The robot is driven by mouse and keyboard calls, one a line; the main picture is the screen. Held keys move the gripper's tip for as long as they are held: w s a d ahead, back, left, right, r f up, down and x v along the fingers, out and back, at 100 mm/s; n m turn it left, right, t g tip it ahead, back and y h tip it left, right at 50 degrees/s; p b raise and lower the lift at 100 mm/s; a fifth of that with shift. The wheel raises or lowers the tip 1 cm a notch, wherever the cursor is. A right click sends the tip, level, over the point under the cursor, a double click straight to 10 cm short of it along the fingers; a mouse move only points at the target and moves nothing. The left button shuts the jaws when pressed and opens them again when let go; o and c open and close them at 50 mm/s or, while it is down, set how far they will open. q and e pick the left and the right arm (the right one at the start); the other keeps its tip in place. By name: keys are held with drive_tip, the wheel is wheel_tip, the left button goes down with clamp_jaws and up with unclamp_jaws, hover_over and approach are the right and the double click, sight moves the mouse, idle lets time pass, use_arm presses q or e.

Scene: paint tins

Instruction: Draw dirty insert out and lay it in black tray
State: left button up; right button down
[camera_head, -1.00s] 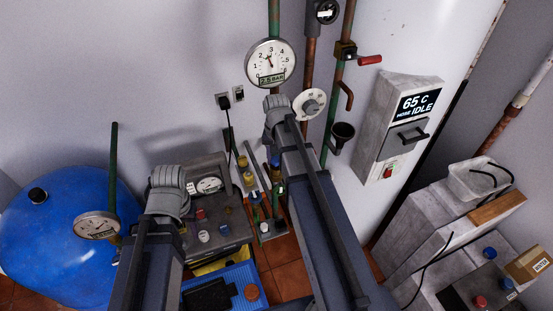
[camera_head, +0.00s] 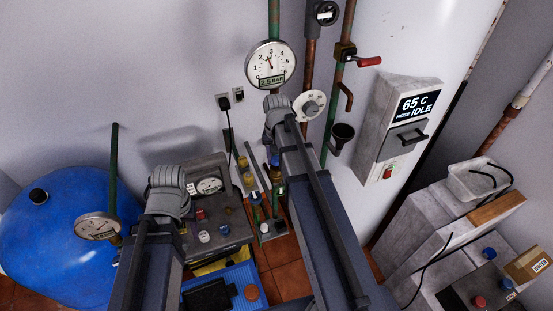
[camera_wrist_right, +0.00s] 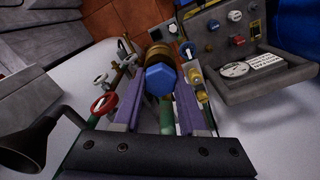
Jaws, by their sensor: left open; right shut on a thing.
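My right gripper (camera_wrist_right: 168,98) shows in the right wrist view, its two purple fingers shut on a blue hexagonal-ended brass piece (camera_wrist_right: 160,77). In the head view the blue end (camera_head: 275,160) shows beside my right arm, above greenish pipework. I cannot tell whether this piece is the dirty insert, or whether it is clear of its housing. My left gripper is hidden in the head view.
A grey panel (camera_head: 232,235) with a dial and coloured knobs stands behind the blue tray. A round brown disc (camera_head: 251,292) lies in the tray. A blue tank (camera_head: 60,225) fills the left. Pipes, a red-handled valve (camera_head: 368,61) and a black funnel (camera_head: 342,134) crowd the wall.

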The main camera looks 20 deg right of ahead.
sight(276, 158)
drive_tip(key=shift+r+p, duration=2.45)
drive_tip(key=shift+r, duration=0.2)
drive_tip(key=shift+r, duration=0.15)
wheel_tip(276, 158, up, 4)
drive_tip(key=p, duration=0.4)
drive_tip(key=shift+s, duration=0.1)
